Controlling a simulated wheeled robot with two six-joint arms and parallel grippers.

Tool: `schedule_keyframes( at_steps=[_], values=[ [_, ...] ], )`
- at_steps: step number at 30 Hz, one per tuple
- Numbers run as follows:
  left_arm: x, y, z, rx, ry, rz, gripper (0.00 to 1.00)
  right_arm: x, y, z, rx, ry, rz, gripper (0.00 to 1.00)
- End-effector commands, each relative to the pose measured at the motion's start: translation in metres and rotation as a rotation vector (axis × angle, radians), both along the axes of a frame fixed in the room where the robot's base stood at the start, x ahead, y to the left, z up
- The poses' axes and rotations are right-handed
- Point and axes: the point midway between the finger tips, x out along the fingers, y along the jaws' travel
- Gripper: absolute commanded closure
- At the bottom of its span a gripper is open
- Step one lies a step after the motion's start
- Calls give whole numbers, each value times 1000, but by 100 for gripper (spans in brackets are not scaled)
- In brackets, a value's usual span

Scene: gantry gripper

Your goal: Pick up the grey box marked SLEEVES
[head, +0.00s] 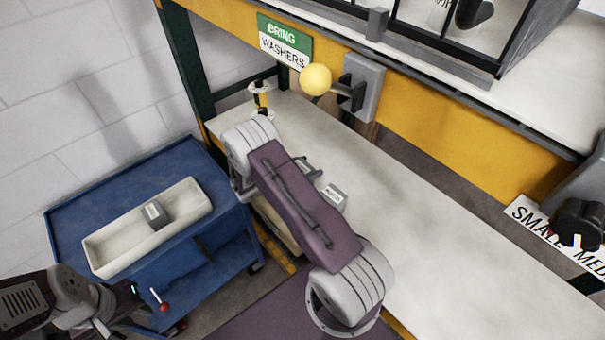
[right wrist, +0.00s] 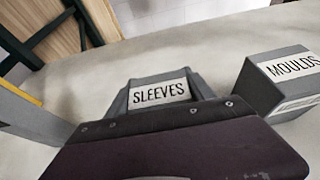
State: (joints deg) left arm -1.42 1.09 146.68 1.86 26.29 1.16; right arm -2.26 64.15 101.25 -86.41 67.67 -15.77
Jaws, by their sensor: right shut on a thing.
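The grey box marked SLEEVES (right wrist: 160,93) shows in the right wrist view, its white label facing the camera. My right gripper (right wrist: 158,82) is shut on it, a grey finger on either side of the label. I cannot tell whether the box touches the bench. In the head view my right arm covers most of this gripper and box. My left gripper (head: 105,312) is at the bottom left of the head view, by the blue trolley's front; its fingers are not clear.
A grey box marked MOULDS (right wrist: 285,80) stands right of the held box, apart from it; it also shows in the head view (head: 334,197). The blue trolley (head: 75,212) carries a pale tray (head: 112,258) with a grey box (head: 156,215). The bench (head: 430,240) is clear towards the right.

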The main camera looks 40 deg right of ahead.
Motion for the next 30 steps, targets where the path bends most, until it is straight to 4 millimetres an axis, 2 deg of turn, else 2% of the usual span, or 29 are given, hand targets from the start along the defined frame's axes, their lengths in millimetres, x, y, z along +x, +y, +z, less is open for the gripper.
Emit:
schedule_keyframes(
  at_steps=[7,12,21,27,30],
  values=[
    [0,0,-3,0,0,0,71,1,0,10,-1,-2,0,95],
    [0,0,-11,0,0,0,71,1,0,41,0,-7,0,95],
    [0,0,-21,0,0,0,71,-66,9,80,0,0,2,95],
    [0,0,-24,0,0,0,71,-98,13,100,0,-1,1,95],
    [0,0,-25,0,0,0,71,-108,14,106,0,0,1,95]
  ],
)
